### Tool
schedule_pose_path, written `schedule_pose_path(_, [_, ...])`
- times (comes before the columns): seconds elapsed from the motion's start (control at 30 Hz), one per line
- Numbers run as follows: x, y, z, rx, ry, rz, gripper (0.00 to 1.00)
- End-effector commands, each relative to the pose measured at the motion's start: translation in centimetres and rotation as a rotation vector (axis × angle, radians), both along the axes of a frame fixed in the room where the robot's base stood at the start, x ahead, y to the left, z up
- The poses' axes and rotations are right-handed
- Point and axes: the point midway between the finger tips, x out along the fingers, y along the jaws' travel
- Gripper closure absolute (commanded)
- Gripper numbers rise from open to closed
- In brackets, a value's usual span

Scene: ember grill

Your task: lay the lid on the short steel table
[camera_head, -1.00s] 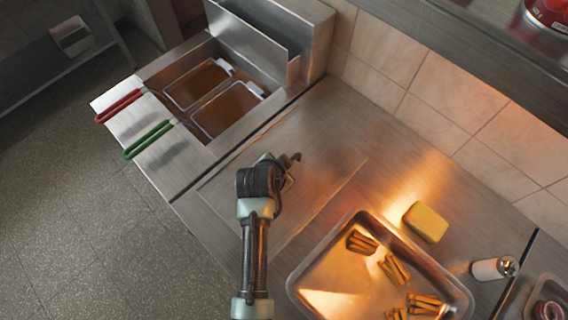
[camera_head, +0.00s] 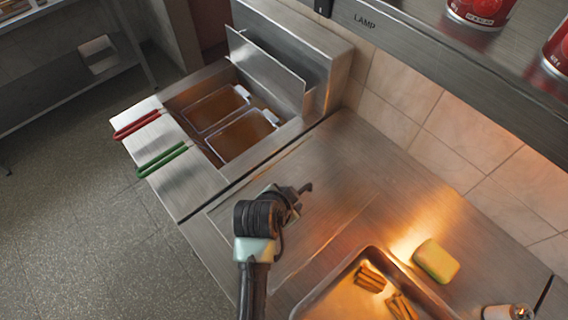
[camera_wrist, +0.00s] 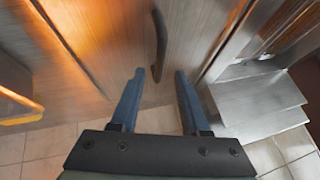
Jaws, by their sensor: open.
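A flat steel panel (camera_head: 322,215), which looks like the lid, lies level on the counter between the fryer and the tray. In the wrist view its dark bar handle (camera_wrist: 160,42) stands out on the panel (camera_wrist: 115,30). My gripper (camera_wrist: 160,76) is open and empty, with the handle's near end between or just past its fingertips; contact cannot be told. In the head view my gripper (camera_head: 296,196) is over the panel, and my wrist hides part of it. A steel table (camera_head: 75,75) with a lower shelf stands at the upper left; whether it is the short one is unclear.
The fryer (camera_head: 215,165) at the left has red (camera_head: 136,124) and green (camera_head: 162,160) basket handles sticking out. A tray of fries (camera_head: 330,290), a yellow sponge (camera_head: 436,261) and a shaker (camera_head: 508,312) are at the right. A lamp shelf (camera_head: 420,50) overhangs the tiled wall.

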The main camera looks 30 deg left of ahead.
Motion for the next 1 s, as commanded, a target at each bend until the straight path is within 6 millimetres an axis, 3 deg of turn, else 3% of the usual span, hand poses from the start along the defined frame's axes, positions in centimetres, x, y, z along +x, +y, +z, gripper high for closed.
schedule_pose_path(0.2, [-2.2,-0.2,3.1,0.001,-0.002,0.001,0.54])
schedule_pose_path(0.4, [-3.5,-0.3,5.0,0.0,-0.001,0.0,0.54])
schedule_pose_path(1.0, [-3.9,-0.3,5.6,-0.001,0.0,0.0,0.54])
